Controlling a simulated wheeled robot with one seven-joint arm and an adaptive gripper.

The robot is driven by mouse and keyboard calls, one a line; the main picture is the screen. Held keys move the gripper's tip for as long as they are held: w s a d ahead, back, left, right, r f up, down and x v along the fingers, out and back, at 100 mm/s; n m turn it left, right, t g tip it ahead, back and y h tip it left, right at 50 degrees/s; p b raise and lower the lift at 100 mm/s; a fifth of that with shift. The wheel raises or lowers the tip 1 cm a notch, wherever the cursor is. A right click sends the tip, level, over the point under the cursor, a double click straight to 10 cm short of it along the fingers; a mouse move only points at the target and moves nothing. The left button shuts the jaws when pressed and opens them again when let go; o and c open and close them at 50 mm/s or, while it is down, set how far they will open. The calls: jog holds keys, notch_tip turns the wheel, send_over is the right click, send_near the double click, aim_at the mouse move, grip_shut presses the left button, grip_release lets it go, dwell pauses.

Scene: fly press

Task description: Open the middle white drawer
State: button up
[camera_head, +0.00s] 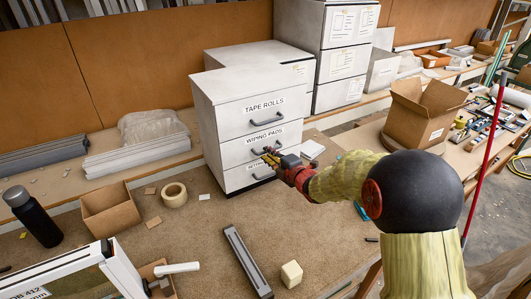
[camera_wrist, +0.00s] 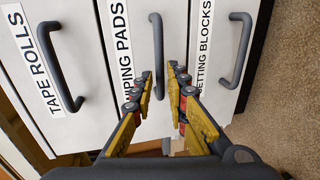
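The white drawer cabinet (camera_head: 215,125) stands on the bench with three drawers stacked. The middle drawer (camera_head: 235,154), labelled WIPING PADS, looks shut. Its dark bar handle (camera_head: 263,151) is partly behind my gripper (camera_head: 272,157) in the head view. In the wrist view the picture is turned sideways, and the middle handle (camera_wrist: 157,50) runs down between the two fingertips of my gripper (camera_wrist: 159,76). The fingers are apart, one on each side of the handle's line. I cannot tell whether they touch it.
The top drawer's handle (camera_head: 267,119) and the bottom drawer's handle (camera_wrist: 238,50) lie on either side. A cardboard box (camera_head: 110,209), a tape roll (camera_head: 174,195) and a dark bottle (camera_head: 33,217) stand left.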

jog(key=shift+x, duration=1.5)
jog(key=shift+c, duration=0.4)
grip_shut()
